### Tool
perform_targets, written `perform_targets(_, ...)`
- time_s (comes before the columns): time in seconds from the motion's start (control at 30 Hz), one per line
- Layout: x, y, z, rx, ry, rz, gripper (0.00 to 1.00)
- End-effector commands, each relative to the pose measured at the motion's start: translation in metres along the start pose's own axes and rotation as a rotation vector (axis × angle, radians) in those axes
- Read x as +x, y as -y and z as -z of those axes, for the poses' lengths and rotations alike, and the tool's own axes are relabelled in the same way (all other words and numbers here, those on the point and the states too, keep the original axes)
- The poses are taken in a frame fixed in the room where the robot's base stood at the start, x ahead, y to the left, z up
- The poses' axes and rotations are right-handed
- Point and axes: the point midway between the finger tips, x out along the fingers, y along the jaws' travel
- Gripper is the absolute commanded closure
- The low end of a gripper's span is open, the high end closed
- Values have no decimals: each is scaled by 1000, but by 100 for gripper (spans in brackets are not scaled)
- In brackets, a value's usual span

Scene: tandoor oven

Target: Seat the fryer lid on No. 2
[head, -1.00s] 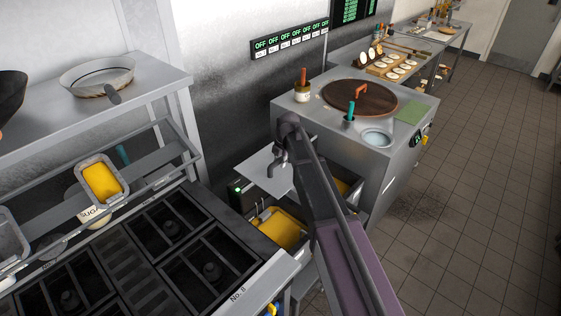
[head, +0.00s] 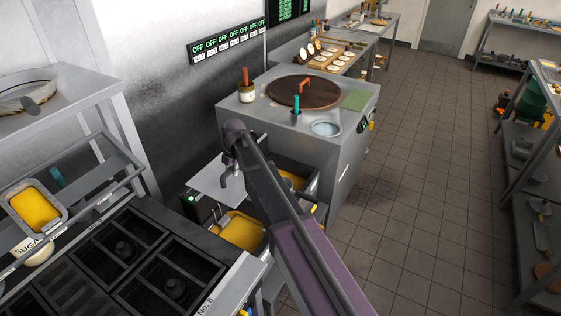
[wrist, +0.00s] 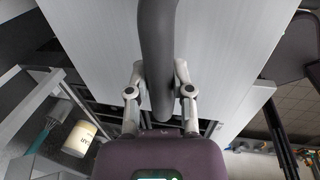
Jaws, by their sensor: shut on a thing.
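The fryer lid (head: 213,183) is a flat pale grey sheet with a thick grey handle. In the wrist view the handle (wrist: 156,60) runs between the fingers, and the lid (wrist: 215,60) fills much of the picture behind it. My gripper (wrist: 160,90) is shut on this handle. In the head view my gripper (head: 231,168) is partly hidden by my arm. The lid appears above the fryer area, and I cannot tell whether it touches anything. A fryer vat (head: 240,232) with yellow oil shows just below it; another (head: 292,181) is behind my arm. The number 2 is not readable on either.
A black-grated stove (head: 125,262) marked No. 8 stands at the left. The round-lidded tandoor counter (head: 235,100) is beyond the fryers. Wall panels (head: 228,41) read OFF. A shelf (head: 535,150) stands at the far right, with open tiled floor (head: 430,200) between.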

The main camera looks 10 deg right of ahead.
Motion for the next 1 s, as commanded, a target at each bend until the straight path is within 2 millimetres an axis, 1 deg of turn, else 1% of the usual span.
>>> perform_targets(0.03, 15, 3, 0, 0, 0, 0, 100)
perform_targets(0.2, 33, 6, 0, 0, 0, 0, 100)
perform_targets(0.3, 39, 8, 0, 0, 0, 0, 100)
perform_targets(0.43, 42, 8, 0, 0, 0, 0, 100)
perform_targets(1.0, 42, 9, -1, 1, 0, 0, 100)
